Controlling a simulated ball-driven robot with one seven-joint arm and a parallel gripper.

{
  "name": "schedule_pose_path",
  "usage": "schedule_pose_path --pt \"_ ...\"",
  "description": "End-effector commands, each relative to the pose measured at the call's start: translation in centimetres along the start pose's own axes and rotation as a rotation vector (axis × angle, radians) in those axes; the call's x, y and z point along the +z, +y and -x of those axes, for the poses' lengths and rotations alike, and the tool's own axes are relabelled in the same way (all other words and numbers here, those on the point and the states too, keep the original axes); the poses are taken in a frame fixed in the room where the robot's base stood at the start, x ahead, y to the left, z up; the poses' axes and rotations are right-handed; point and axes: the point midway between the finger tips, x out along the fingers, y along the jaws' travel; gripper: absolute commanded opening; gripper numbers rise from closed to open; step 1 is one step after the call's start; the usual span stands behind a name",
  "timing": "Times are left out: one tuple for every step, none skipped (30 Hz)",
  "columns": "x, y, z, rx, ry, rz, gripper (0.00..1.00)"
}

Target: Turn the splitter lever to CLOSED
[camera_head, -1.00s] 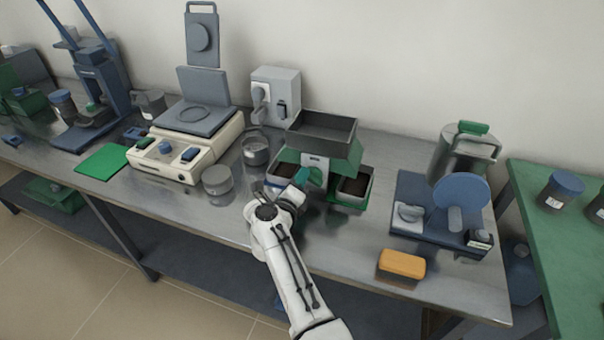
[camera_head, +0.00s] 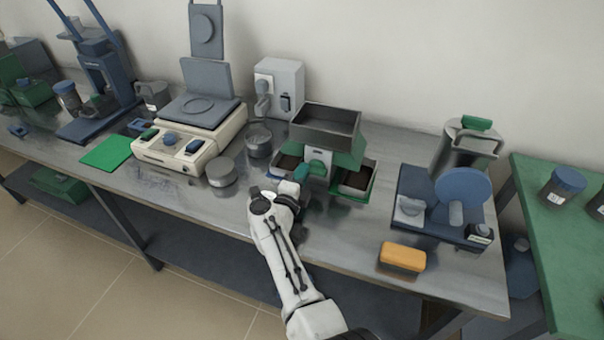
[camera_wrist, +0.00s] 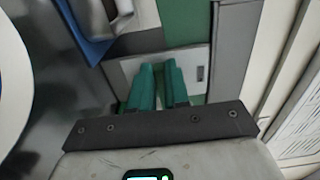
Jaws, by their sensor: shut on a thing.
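The splitter (camera_head: 346,158) stands in the middle of the bench, a green body with a dark grey hopper (camera_head: 322,130) on top and a pale front plate (camera_head: 318,156). Trays with dark material sit at both sides under it. My gripper (camera_head: 303,174) is at the splitter's front, below the plate. In the wrist view my gripper's (camera_wrist: 159,88) two teal fingers are close together in front of the pale plate. They are shut on the splitter lever, which is mostly hidden between them. I cannot read any position mark.
A lidded grey tin (camera_head: 221,172) and a cup (camera_head: 258,140) stand left of the splitter, near a balance (camera_head: 170,150). An orange block (camera_head: 402,257) lies at the front right, before a blue device (camera_head: 440,205). The bench front between is clear.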

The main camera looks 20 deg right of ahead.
Motion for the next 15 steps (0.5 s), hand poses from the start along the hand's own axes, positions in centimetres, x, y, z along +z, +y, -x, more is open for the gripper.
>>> schedule_pose_path --pt "0.12 0.11 0.09 0.002 -0.004 0.004 0.0" --pt "0.12 0.11 0.09 0.002 -0.004 0.005 0.0" --pt "0.12 0.12 0.09 0.002 -0.004 0.006 0.0" --pt "0.12 0.12 0.09 0.002 -0.004 0.006 0.0" --pt "0.12 0.12 0.09 0.002 -0.004 0.006 0.0" --pt "0.12 0.13 0.09 0.002 -0.004 0.006 0.0" --pt "0.12 0.13 0.09 0.002 -0.004 0.006 0.0" --pt "0.12 0.13 0.09 0.002 -0.004 0.006 0.0" --pt "0.12 0.13 0.09 0.002 -0.004 0.006 0.0" --pt "0.12 0.13 0.09 0.002 -0.004 0.006 0.0" --pt "0.12 0.14 0.1 0.002 -0.004 0.006 0.18" --pt "0.12 0.13 0.1 0.002 -0.004 0.006 0.22" --pt "0.11 0.13 0.09 0.002 -0.004 0.006 0.24" --pt "0.1 0.12 0.08 0.001 -0.004 0.005 0.27" --pt "0.09 0.11 0.08 0.001 -0.003 0.005 0.31"
